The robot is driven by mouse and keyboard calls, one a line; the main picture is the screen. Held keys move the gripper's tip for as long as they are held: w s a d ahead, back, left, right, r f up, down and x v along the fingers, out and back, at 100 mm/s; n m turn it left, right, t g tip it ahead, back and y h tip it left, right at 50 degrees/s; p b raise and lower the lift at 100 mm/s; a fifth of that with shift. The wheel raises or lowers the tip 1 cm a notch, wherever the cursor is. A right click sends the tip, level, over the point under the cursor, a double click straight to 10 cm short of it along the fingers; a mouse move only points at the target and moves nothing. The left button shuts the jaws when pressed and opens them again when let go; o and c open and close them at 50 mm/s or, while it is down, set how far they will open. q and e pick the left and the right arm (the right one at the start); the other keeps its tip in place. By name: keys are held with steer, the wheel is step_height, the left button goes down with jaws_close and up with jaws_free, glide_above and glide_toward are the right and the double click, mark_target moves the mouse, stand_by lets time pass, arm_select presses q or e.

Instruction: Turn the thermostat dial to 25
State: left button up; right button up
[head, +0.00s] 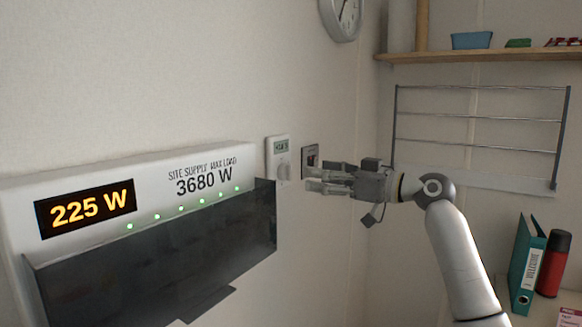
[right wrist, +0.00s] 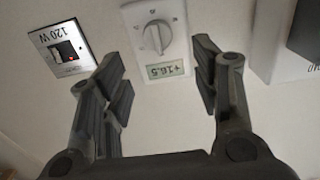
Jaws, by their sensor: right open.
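The thermostat (head: 278,158) is a small white box on the wall, with a display at its top and a round dial below. In the right wrist view the thermostat (right wrist: 178,61) appears upside down; its display (right wrist: 165,70) reads +16.5 and its white dial (right wrist: 157,36) shows beyond my fingers. My right gripper (head: 312,178) is open, its fingers pointing left toward the thermostat. In the right wrist view the right gripper (right wrist: 162,85) has its fingers spread, with nothing between the pads; they seem apart from the dial. My left gripper is not in view.
A switch (head: 310,157) labelled 120 W in the wrist view sits beside the thermostat. A supply panel (head: 150,180) reading 225 W, with a dark cover (head: 160,255), juts from the wall at left. A wire rack (head: 480,118) and shelf (head: 490,54) are at right.

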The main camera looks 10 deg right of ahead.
mark_target(291, 171)
steer(key=p+x, duration=0.1)
steer(key=x, duration=0.4)
steer(key=shift+w+a+r+p, duration=0.1)
steer(key=shift+w+a+p, duration=0.15)
steer(key=shift+p, duration=0.15)
steer(key=shift+p+x, duration=0.45)
steer(key=shift+x, duration=0.8)
steer(key=shift+w+f, duration=0.15)
steer(key=shift+f, duration=0.1)
steer(key=shift+c, duration=1.2)
steer(key=c, duration=0.8)
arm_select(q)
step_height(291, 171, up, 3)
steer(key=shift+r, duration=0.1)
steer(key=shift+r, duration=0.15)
arm_select(e)
steer(key=shift+m, duration=0.3)
